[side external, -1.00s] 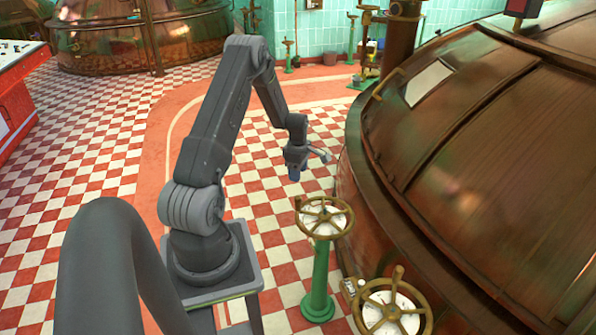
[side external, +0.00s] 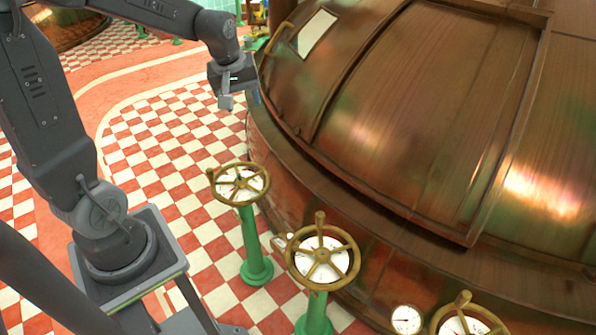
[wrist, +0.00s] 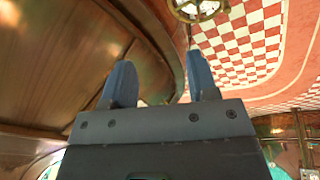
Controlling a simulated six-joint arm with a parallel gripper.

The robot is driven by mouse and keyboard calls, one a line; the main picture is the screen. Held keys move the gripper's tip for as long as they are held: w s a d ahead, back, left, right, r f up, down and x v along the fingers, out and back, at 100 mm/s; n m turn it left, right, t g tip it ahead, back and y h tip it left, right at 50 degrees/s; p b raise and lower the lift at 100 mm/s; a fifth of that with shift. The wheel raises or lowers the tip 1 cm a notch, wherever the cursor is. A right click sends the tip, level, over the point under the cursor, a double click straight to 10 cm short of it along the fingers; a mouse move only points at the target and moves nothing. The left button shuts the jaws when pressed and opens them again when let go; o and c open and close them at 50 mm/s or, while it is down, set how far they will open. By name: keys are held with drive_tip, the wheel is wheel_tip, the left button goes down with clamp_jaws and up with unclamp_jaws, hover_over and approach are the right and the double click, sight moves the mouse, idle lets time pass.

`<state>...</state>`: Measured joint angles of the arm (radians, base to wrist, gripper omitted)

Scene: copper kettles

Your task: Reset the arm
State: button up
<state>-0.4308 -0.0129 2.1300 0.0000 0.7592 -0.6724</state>
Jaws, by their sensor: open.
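My gripper (side external: 240,99) hangs from my raised arm near the left edge of the large copper kettle (side external: 420,110) in the side view. It is above and beyond the nearest brass handwheel (side external: 240,184), apart from it. In the wrist view my gripper (wrist: 162,80) shows two blue fingers spread apart with nothing between them. The copper kettle (wrist: 50,60) fills the left of the wrist view. I cannot tell the exact gap between the fingers and the kettle.
A second handwheel (side external: 322,254) on a green post and a third handwheel (side external: 468,318) stand along the kettle's base. A round gauge (side external: 406,319) sits between them. The red and white checkered floor (side external: 160,150) is open left of the kettle. A handwheel (wrist: 198,8) tops the wrist view.

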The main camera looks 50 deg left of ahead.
drive_tip(key=s+d+r+m+t+h, duration=0.1)
drive_tip(key=s+d+r+m, duration=0.5)
drive_tip(key=s+d+m, duration=0.6)
drive_tip(key=s+d+t, duration=0.1)
drive_tip(key=s+d, duration=0.1)
drive_tip(key=d, duration=0.1)
drive_tip(key=shift+d+m+t, duration=0.2)
drive_tip(key=shift+m+t, duration=0.1)
drive_tip(key=shift+t, duration=0.1)
